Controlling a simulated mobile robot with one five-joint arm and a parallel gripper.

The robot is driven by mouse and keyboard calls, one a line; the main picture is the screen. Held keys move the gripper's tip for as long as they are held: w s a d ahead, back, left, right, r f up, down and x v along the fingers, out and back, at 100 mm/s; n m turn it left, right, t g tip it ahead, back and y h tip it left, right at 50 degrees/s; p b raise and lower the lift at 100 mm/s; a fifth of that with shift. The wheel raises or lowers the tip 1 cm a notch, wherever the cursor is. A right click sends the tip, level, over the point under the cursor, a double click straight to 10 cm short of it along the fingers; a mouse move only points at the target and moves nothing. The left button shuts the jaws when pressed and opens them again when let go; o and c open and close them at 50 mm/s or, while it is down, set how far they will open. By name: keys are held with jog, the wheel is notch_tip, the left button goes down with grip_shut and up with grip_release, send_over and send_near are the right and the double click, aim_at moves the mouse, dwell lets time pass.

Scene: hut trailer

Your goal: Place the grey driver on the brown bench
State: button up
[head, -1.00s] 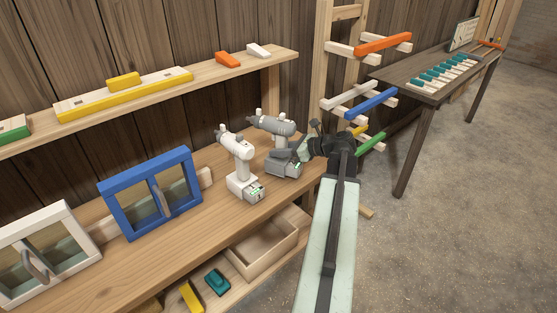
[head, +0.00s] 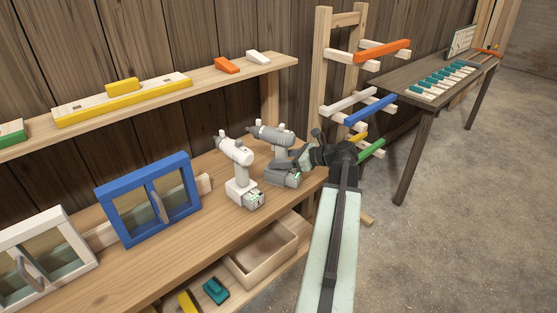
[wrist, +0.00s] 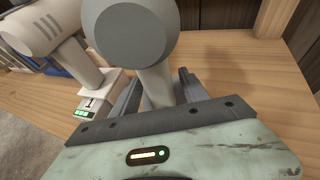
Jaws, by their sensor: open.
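The grey driver (head: 272,134) stands upright on the light wooden workbench (head: 160,268), just right of a white driver (head: 238,151). My gripper (head: 300,160) is at the grey driver's right side in the head view. In the wrist view, the open fingers of my gripper (wrist: 158,90) lie on either side of the grey driver's handle (wrist: 155,82). Its rounded grey head (wrist: 135,35) rises above them. I cannot tell whether the fingers touch the handle. The dark brown bench (head: 408,84) stands at the back right.
The white driver (wrist: 95,75) is close on the left in the wrist view. A rack with coloured bars (head: 372,108) stands between the two benches. Several teal-topped pieces (head: 440,82) occupy much of the brown bench. Open floor (head: 470,200) lies to the right.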

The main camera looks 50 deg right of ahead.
jog(key=p+v, duration=0.3)
jog(key=v, duration=0.8)
jog(key=shift+p, duration=0.4)
jog(key=shift+s+r, duration=0.1)
jog(key=shift+s, duration=0.05)
